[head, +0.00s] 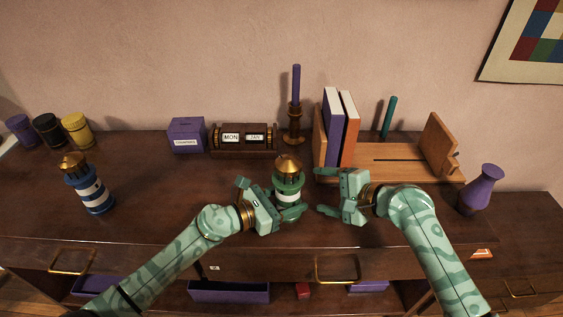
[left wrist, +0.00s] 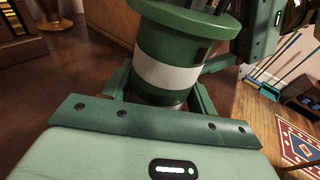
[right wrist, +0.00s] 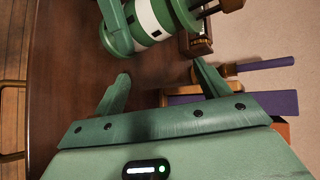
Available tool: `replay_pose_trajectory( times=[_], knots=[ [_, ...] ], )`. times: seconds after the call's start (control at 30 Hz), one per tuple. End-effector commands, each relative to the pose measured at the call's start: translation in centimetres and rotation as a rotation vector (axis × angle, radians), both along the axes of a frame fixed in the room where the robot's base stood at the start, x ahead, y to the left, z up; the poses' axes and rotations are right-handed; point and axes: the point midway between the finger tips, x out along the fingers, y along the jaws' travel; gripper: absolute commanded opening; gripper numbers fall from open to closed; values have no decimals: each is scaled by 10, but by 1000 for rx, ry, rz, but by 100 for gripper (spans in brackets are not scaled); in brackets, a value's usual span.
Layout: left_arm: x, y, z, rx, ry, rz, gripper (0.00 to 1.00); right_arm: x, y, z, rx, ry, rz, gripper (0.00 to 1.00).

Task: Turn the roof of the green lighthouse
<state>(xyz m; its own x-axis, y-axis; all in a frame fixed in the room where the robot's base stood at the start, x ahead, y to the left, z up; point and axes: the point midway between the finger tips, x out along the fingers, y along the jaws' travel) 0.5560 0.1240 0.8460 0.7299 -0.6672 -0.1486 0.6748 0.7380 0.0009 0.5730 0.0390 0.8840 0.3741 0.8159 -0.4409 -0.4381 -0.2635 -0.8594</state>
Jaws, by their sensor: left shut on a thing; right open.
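The green lighthouse (head: 289,192), with a white band and a brass roof (head: 288,165), stands upright near the middle of the cabinet top. My left gripper (head: 277,208) is shut on its lower body from the left. In the left wrist view the green and white body (left wrist: 172,72) sits between the fingers, and the roof is out of frame. My right gripper (head: 324,192) is open and empty, just right of the lighthouse. In the right wrist view the lighthouse (right wrist: 148,20) lies beyond the open fingers (right wrist: 160,82).
A blue lighthouse (head: 94,197) stands at left. Behind are a purple box (head: 187,134), a calendar (head: 244,138), a candlestick (head: 294,122) and a wooden book rack (head: 385,164). A purple vase (head: 481,189) stands at right. The top between the two lighthouses is clear.

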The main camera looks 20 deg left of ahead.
Motion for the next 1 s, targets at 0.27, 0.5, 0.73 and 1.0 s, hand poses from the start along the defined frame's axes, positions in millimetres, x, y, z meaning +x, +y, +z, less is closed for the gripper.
replay_pose_trajectory(
  times=[0.27,0.5,0.73,1.0],
  knots=[
    [-2,0,-5,3,9,0,17,-11,-5,34,401,806,54,74],
    [-2,0,-5,3,9,0,17,-11,-16,71,580,1121,126,74],
    [-2,0,-5,3,10,-1,17,-13,6,78,607,1167,143,74],
    [-2,0,-5,3,10,-1,17,-17,66,78,607,1165,141,74]
  ],
)
